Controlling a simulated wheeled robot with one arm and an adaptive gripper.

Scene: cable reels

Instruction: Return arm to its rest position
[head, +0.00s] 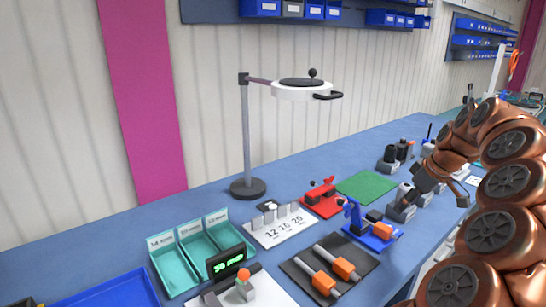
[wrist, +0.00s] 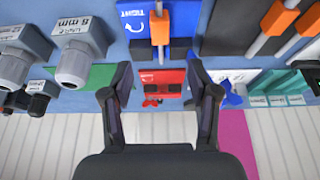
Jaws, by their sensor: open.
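My copper-coloured arm (head: 500,190) reaches in from the right side of the head view and bends down over the blue bench. My gripper (head: 411,201) is near the grey blocks at the bench's right part; its fingertips are hard to make out there. In the wrist view my gripper (wrist: 160,92) shows two dark fingers spread apart with nothing between them. Beyond the fingers are a red fixture (wrist: 172,82) and a blue fixture with an orange-handled tool (wrist: 160,28). I cannot see any contact with them.
The blue bench (head: 215,215) holds a ring lamp (head: 300,89), teal trays (head: 172,270), a red fixture (head: 320,197), a blue fixture (head: 372,232), a dark mat with orange-handled tools (head: 330,268) and a green mat (head: 366,187). Grey labelled blocks (wrist: 80,45) stand at left in the wrist view.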

